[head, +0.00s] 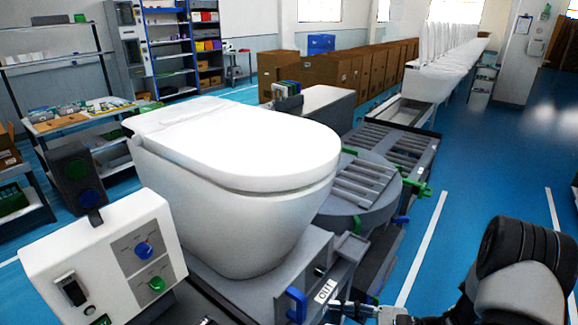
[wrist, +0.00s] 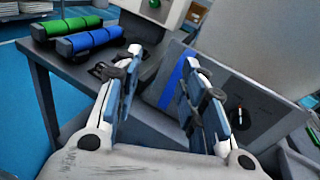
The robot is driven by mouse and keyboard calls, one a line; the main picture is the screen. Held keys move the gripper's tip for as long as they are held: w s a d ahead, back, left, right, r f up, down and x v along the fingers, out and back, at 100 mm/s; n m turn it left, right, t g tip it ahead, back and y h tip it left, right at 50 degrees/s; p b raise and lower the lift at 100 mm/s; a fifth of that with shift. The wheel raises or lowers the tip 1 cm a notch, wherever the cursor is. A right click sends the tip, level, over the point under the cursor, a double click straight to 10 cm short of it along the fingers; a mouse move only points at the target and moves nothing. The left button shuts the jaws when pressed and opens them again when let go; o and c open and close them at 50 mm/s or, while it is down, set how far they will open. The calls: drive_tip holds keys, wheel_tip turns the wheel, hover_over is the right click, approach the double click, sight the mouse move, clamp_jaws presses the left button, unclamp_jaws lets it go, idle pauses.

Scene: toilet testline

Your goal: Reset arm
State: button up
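My gripper (wrist: 158,95) shows in the wrist view with its two fingers spread apart and nothing between them. In the head view my arm comes in at the lower right, and its end reaches to the dark station frame below the toilet. The white toilet (head: 235,190) sits with its lid down on the station at the centre of the head view. In the wrist view a blue handle strip (wrist: 178,80) on a grey panel lies behind the fingers. I cannot tell whether the fingers touch anything.
A control box (head: 105,262) with blue and green knobs stands at the lower left. A roller conveyor (head: 365,180) runs back on the right, with cardboard boxes (head: 315,75) behind. A green cylinder (wrist: 68,28) and a blue cylinder (wrist: 90,41) lie on a dark surface. Blue floor is open at right.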

drive_tip(key=s+a+r+n+g+h, duration=0.5)
drive_tip(key=s+r+n+g+h, duration=0.2)
drive_tip(key=s+r+n, duration=0.45)
drive_tip(key=s+d+r+n+t+h, duration=0.6)
drive_tip(key=s+r+n+h, duration=0.1)
drive_tip(key=r+n+h, duration=0.1)
drive_tip(key=shift+s+r+n+t+h, duration=0.25)
drive_tip(key=shift+r+n+t+h, duration=0.15)
drive_tip(key=shift+r+h, duration=0.2)
drive_tip(key=shift+f, duration=0.1)
idle(1.0)
